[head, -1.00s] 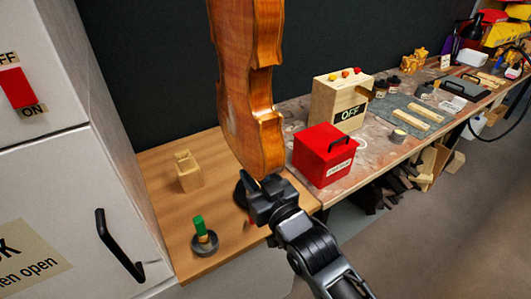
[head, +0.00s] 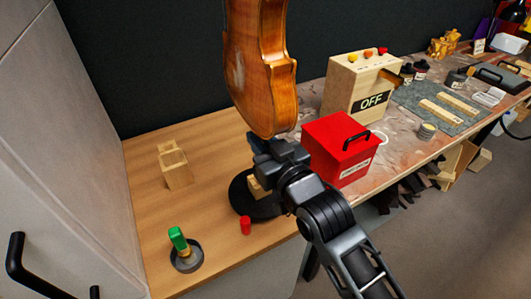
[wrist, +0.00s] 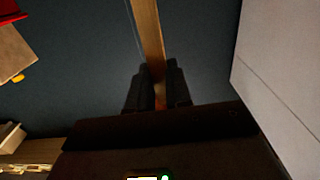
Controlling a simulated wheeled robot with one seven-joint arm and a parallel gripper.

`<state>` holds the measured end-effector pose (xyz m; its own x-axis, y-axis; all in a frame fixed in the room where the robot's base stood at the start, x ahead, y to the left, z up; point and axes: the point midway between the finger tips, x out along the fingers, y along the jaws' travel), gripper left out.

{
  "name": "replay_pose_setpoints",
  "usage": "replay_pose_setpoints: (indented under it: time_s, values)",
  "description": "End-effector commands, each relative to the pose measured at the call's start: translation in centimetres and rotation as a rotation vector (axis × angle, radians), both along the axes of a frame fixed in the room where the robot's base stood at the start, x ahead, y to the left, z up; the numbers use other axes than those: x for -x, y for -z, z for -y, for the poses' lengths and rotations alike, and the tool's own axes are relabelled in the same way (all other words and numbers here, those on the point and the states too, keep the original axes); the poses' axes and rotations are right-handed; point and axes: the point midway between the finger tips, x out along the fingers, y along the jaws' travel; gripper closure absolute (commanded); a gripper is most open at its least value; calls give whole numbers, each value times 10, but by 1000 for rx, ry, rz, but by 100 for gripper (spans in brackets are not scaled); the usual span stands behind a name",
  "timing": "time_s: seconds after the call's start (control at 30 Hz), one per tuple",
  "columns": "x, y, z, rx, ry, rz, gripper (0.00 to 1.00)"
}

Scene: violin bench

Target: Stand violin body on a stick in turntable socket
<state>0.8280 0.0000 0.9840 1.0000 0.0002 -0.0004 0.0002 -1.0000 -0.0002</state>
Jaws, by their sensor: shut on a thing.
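The violin body (head: 262,90), orange-brown and glossy, stands nearly upright in the air in the head view, its top cut off by the frame. My gripper (head: 270,148) is just below its lower end. In the wrist view a narrow wooden stick (wrist: 148,35) runs up from between the fingers, and my gripper (wrist: 157,85) is shut on it. In the head view the stick is hidden. The black round turntable (head: 242,203) lies on the wooden bench below my gripper. A light wooden block, perhaps the socket, partly shows on it; any hole is hidden.
A red box (head: 340,148) stands close to the right of my gripper, with a wooden box marked OFF (head: 355,90) behind it. A wooden block (head: 175,168), a red piece (head: 246,226) and a green-topped item in a grey dish (head: 186,262) stand on the bench (head: 215,185).

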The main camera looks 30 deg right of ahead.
Motion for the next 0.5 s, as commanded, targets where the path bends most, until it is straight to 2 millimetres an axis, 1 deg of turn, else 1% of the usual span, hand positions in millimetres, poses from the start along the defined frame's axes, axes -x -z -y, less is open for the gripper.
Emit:
replay_pose_setpoints:
  time_s: [0.03, 0.2, 0.3, 0.5]
  values:
    - [0, 12, 0, 0, 0, 2, 100]
    - [0, 31, 0, 0, 0, 2, 100]
    - [0, 38, 0, 0, 0, 2, 100]
    - [0, 38, 0, 0, 0, 2, 100]
